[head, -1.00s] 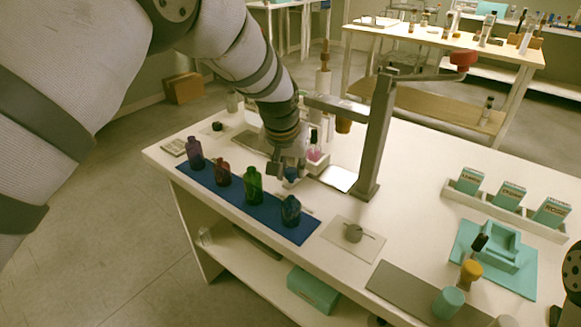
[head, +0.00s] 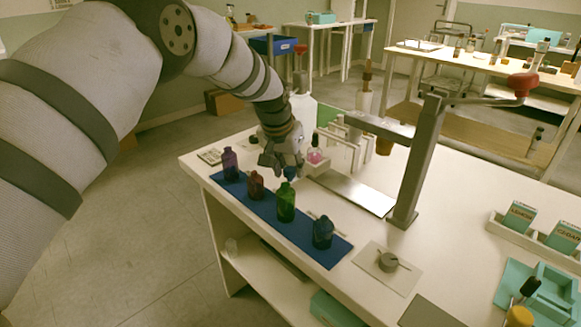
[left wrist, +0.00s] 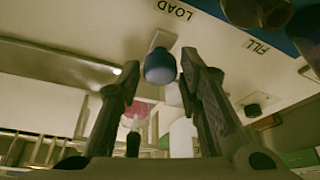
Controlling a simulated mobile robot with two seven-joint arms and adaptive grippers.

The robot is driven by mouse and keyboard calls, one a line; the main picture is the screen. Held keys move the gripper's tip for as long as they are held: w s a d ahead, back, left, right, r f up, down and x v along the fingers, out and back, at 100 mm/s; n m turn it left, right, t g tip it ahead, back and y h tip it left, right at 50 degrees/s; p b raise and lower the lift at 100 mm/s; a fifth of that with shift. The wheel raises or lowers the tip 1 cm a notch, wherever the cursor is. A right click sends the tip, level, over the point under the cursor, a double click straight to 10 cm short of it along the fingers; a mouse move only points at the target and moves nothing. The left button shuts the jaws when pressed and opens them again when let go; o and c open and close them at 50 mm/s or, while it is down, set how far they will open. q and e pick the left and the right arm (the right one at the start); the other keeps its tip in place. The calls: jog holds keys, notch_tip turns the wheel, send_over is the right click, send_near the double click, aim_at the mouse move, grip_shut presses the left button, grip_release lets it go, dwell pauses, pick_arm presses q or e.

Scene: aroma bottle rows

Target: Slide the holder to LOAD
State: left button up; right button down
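The holder is a small pale block (head: 318,169) with a pink bottle (head: 315,156) in it, at the left end of a metal rail (head: 352,192). A blue knob (head: 290,173) sits on its near side. My left gripper (head: 283,165) is at this knob. In the left wrist view, the fingers of my left gripper (left wrist: 160,65) stand close on both sides of the blue knob (left wrist: 160,68). The word LOAD (left wrist: 173,10) is on the table close by the knob, and FILL (left wrist: 257,47) lies farther right. My right gripper is out of view.
A blue mat (head: 265,208) with several coloured bottles lies along the front edge, close to my left gripper. A grey post (head: 418,165) with a red-knobbed lever (head: 522,83) stands right of the rail. A round grey piece (head: 388,261) sits on a pale plate.

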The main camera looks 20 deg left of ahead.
pick_arm(q)
jog(key=v, duration=1.2)
